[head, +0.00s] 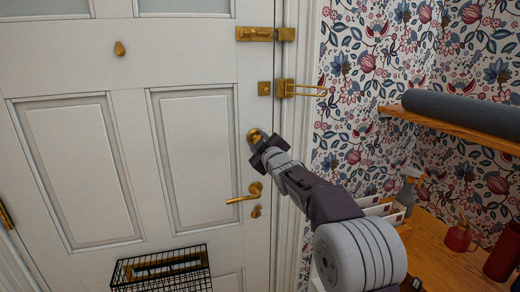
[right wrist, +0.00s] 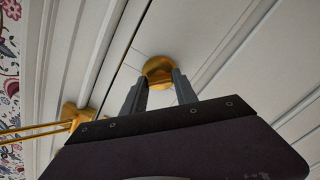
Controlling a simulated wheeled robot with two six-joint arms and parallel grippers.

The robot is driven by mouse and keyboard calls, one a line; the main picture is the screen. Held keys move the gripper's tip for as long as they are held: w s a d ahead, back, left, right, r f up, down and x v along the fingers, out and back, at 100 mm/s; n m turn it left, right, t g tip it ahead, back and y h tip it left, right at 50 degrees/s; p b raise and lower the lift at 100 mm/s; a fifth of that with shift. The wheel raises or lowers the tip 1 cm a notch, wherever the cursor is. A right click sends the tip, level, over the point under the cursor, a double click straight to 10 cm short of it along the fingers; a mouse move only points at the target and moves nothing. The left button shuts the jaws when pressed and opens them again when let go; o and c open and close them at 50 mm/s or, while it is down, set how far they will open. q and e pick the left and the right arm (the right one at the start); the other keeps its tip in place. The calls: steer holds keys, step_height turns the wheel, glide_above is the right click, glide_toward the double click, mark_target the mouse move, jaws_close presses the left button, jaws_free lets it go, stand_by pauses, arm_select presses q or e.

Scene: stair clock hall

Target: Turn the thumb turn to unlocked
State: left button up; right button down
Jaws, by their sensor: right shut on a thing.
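The thumb turn is a round brass piece (head: 253,134) on the right edge of the white door (head: 190,65), above the brass lever handle (head: 246,194). My right gripper (head: 259,143) is at it and covers most of it. In the right wrist view the brass round plate (right wrist: 157,70) shows behind the two dark fingers (right wrist: 159,92). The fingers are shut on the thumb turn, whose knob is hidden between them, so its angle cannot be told. My left gripper is not in view.
Above the thumb turn are a brass swing-bar guard (head: 300,89) and a brass bolt (head: 265,34). A wire basket (head: 162,268) hangs low on the door.

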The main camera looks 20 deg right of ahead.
steer(key=shift+d+r+n+b, duration=0.15)
steer(key=shift+n+b, duration=0.65)
steer(key=shift+n, duration=1.45)
steer(key=shift+a+r+n+b, duration=0.15)
steer(key=shift+n+b, duration=0.65)
steer(key=shift+n, duration=1.45)
steer(key=shift+d, duration=0.1)
steer(key=shift+r, duration=0.1)
steer(key=c, duration=1)
jaws_free()
steer(key=shift+o, duration=0.2)
steer(key=shift+d+f, duration=0.15)
steer(key=shift+f, duration=0.1)
